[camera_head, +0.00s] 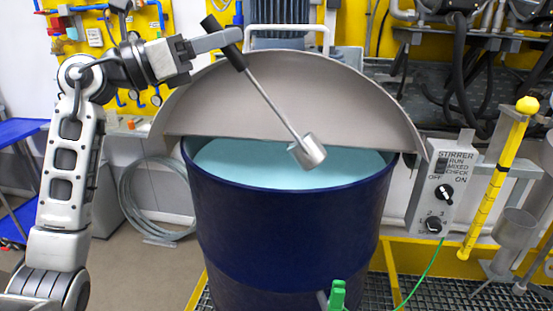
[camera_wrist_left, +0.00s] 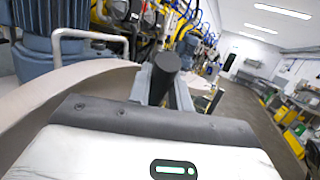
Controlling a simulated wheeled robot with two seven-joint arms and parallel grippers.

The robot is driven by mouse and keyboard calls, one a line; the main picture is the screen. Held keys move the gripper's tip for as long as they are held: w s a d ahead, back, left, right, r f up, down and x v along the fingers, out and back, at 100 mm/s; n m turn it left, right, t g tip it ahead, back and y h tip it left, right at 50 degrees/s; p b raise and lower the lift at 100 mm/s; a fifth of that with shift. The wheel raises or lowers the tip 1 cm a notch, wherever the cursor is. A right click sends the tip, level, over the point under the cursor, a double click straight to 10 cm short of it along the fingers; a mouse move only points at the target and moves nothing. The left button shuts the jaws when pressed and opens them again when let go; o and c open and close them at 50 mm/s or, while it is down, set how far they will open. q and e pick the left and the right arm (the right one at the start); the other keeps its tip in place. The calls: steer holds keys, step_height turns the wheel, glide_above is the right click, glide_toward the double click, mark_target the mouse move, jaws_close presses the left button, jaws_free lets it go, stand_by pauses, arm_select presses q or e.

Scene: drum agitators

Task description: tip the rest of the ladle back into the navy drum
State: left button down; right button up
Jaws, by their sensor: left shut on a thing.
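The navy drum (camera_head: 290,225) stands in the middle of the head view, holding pale blue liquid (camera_head: 240,165). A grey half-round lid (camera_head: 290,100) rises upright behind the open part. My left gripper (camera_head: 232,40) is shut on the black handle of the ladle (camera_head: 310,152), above the lid's upper edge. The ladle's shaft slants down to the right, and its metal cup hangs tilted over the liquid. I cannot see what is inside the cup. In the left wrist view the end of the black handle (camera_wrist_left: 165,68) shows between the fingers. My right gripper is not in view.
A grey stirrer control box (camera_head: 445,192) with knobs stands right of the drum. A yellow dipstick-like rod (camera_head: 495,180) and a grey cup-shaped holder (camera_head: 513,232) are further right. A green tap handle (camera_head: 337,294) is at the drum's front.

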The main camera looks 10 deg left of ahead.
arm_select(q)
steer(key=shift+w+a+f+n+t, duration=0.15)
steer(key=shift+a+n, duration=0.1)
steer(key=shift+a, duration=0.3)
steer(key=shift+w+a+f+n+t, duration=0.15)
steer(key=shift+a+n, duration=0.1)
steer(key=shift+a, duration=0.25)
steer(key=shift+a+f+n, duration=0.25)
steer(key=shift+a+n, duration=0.05)
steer(key=shift+a, duration=0.15)
steer(key=shift+w+a+f+t+h, duration=0.1)
steer(key=shift+a+f+t+h, duration=0.05)
steer(key=shift+a+t+h, duration=0.15)
steer(key=shift+w+a+f+n+t, duration=0.15)
steer(key=shift+a+f+n+t, duration=0.35)
steer(key=shift+a+n, duration=0.25)
steer(key=shift+a+f, duration=0.15)
steer(key=shift+a, duration=0.05)
steer(key=shift+a, duration=0.1)
steer(key=shift+w+a+f+n+t, duration=0.15)
steer(key=shift+a+f+n+t, duration=0.15)
steer(key=shift+n, duration=0.15)
